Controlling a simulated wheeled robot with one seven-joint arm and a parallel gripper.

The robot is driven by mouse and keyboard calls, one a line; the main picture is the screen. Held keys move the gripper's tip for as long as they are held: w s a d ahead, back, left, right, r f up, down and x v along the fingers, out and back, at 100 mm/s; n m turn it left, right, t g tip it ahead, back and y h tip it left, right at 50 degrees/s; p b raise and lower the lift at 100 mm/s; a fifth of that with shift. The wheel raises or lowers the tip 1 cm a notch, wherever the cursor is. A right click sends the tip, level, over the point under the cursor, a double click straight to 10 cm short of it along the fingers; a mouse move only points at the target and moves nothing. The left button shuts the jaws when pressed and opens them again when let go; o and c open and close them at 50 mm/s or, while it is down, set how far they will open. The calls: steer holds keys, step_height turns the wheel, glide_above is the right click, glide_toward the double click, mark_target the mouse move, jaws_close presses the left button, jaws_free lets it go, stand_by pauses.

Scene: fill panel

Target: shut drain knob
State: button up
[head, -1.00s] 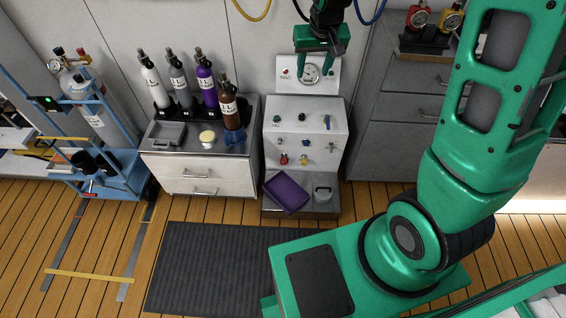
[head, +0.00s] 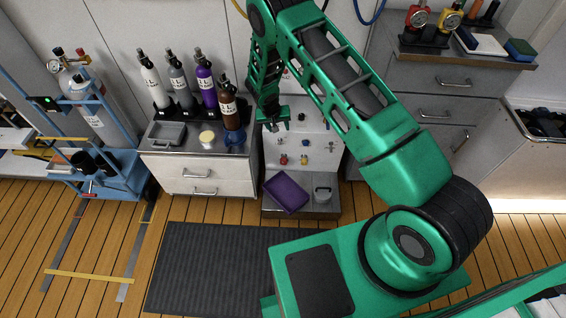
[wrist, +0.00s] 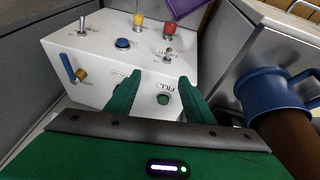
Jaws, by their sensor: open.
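The white panel box (head: 318,160) stands at the back, with several knobs and switches. In the wrist view, a green knob (wrist: 163,99) beside the word FILL sits between my fingers; contact cannot be told. A blue knob (wrist: 122,43), a yellow knob (wrist: 138,20) and a red knob (wrist: 169,28) lie beyond the fingertips. I cannot read which one is marked drain. A blue lever (wrist: 70,70) is at the left. My gripper (wrist: 160,80) is open and empty over the panel; in the head view it (head: 275,124) is at the panel's upper left.
More bottles (head: 180,85) are further left. A purple tray (head: 287,192) lies below the panel. Drawers (head: 440,90) stand to the right. The floor mat (head: 215,265) is clear.

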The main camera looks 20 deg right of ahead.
glide_toward(283, 161)
steer(key=shift+h, duration=0.3)
steer(key=x, duration=1)
steer(key=shift+w+a+f, duration=0.15)
steer(key=shift+a+f, duration=0.05)
steer(key=shift+a, duration=0.05)
steer(key=shift+c, duration=0.2)
steer(key=c, duration=1)
